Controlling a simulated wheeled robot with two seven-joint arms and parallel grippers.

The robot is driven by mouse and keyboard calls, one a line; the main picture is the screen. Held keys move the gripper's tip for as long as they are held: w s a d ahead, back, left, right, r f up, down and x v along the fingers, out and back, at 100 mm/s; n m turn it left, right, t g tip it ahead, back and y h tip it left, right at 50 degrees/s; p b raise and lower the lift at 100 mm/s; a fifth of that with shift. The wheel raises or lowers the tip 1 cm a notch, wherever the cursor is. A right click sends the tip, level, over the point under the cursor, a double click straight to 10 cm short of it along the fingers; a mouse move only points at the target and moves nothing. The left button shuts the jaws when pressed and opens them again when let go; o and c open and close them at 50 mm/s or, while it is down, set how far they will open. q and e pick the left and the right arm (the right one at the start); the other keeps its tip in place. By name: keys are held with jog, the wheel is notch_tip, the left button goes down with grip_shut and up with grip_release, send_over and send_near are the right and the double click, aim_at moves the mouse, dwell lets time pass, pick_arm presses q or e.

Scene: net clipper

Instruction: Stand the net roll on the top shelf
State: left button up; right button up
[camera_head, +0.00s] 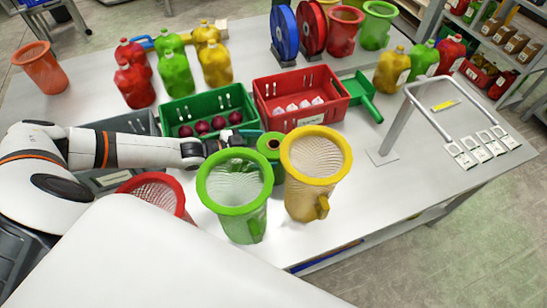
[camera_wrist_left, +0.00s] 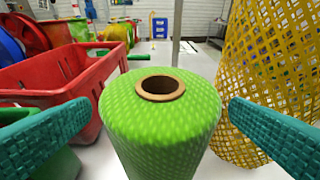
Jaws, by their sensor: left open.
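The net roll (camera_head: 270,146) is green with a brown cardboard core. It stands upright on the table between the green and yellow net baskets and the red crate. In the left wrist view the net roll (camera_wrist_left: 158,125) is centred, its core opening facing up. My left gripper (camera_head: 243,143) is open at the roll's left side in the head view. In the wrist view its teal fingers (camera_wrist_left: 160,125) lie to either side of the roll, with visible gaps. A shelf rack (camera_head: 498,45) stands at the top right; which board is the top shelf is unclear. My right gripper is not in view.
A green basket (camera_head: 235,185) and a yellow basket (camera_head: 315,165) stand close in front of the roll. A red crate (camera_head: 290,122) and a green crate (camera_head: 185,108) are behind. A grey stand (camera_head: 398,125) is to the right. The table's right front is clear.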

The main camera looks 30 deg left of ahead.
aim_at(274, 147)
pick_arm(q)
jog(key=p+x, duration=0.1)
jog(key=x, duration=0.3)
jog(key=shift+w+d+f, duration=0.1)
jog(key=shift+w+d, duration=0.1)
jog(key=shift+w, duration=0.05)
jog(key=shift+s, duration=0.1)
jog(key=c, duration=1.3)
jog(key=shift+c, duration=1.2)
